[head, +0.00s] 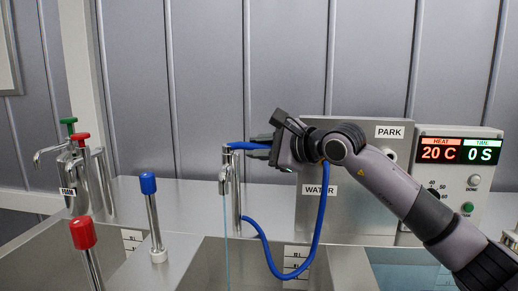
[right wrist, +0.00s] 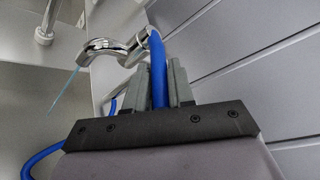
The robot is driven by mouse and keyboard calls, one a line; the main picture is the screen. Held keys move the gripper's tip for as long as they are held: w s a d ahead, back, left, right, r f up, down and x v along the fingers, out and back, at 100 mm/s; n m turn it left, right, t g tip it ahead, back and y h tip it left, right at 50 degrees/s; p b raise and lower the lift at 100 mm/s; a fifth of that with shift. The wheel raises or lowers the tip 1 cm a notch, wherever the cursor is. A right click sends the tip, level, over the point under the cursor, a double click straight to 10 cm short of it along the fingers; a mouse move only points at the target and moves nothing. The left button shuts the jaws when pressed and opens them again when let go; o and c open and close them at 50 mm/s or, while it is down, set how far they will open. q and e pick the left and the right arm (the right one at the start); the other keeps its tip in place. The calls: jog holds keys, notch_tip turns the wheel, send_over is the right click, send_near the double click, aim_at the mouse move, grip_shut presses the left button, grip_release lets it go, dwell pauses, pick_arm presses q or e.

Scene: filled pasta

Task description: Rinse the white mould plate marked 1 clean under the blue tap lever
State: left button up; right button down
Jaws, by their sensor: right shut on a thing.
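The blue tap lever (head: 237,146) sits on top of a chrome tap (head: 225,175) over a steel sink. My right gripper (head: 262,147) is shut on the lever from the right. In the right wrist view the blue lever (right wrist: 158,68) lies between the grey fingers (right wrist: 166,88), in front of the tap spout (right wrist: 105,46). A thin stream of water (head: 227,250) runs down from the spout; it also shows in the right wrist view (right wrist: 66,91). The white mould plate marked 1 does not show in either view. My left gripper does not show.
A blue hose (head: 262,236) loops below my right arm. A WATER sign (head: 318,190), a PARK sign (head: 390,132) and a heat and time control box (head: 459,165) stand behind.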

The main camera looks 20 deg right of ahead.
jog(key=c, duration=1.1)
grip_release()
jog(key=shift+o, duration=0.2)
jog(key=shift+s, duration=0.1)
jog(key=shift+b+v, duration=0.65)
jog(key=shift+v, duration=2.9)
